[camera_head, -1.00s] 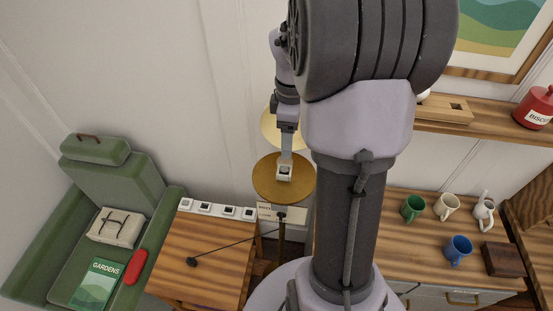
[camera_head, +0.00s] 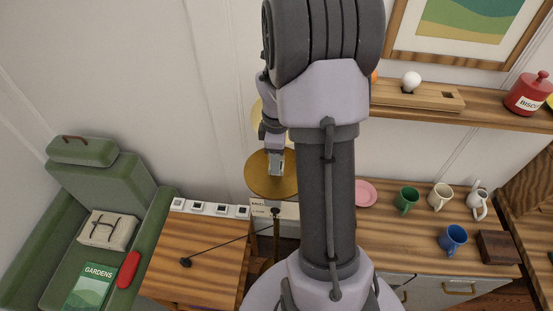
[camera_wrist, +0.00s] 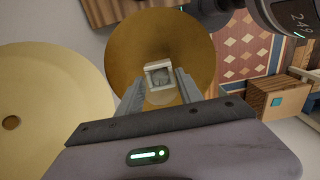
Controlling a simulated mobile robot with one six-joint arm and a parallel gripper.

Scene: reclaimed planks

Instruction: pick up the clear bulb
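In the wrist view, a small pale square holder (camera_wrist: 147,80) stands on a round brass disc (camera_wrist: 124,42). A greyish, glassy round shape inside it may be the clear bulb (camera_wrist: 162,77); it is too small to be sure. My gripper (camera_wrist: 160,78) points down toward it, its fingers apart on either side of the holder in this view. I see no contact. In the head view my gripper (camera_head: 276,172) is over the brass disc (camera_head: 258,183) and hides the holder.
A wooden rack (camera_head: 390,95) on the shelf bears a white bulb (camera_head: 411,80), with something orange beside it. Small white square holders (camera_head: 210,208) line the wooden table (camera_head: 195,250). A thin dark rod crosses near the disc. Mugs stand on the right counter.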

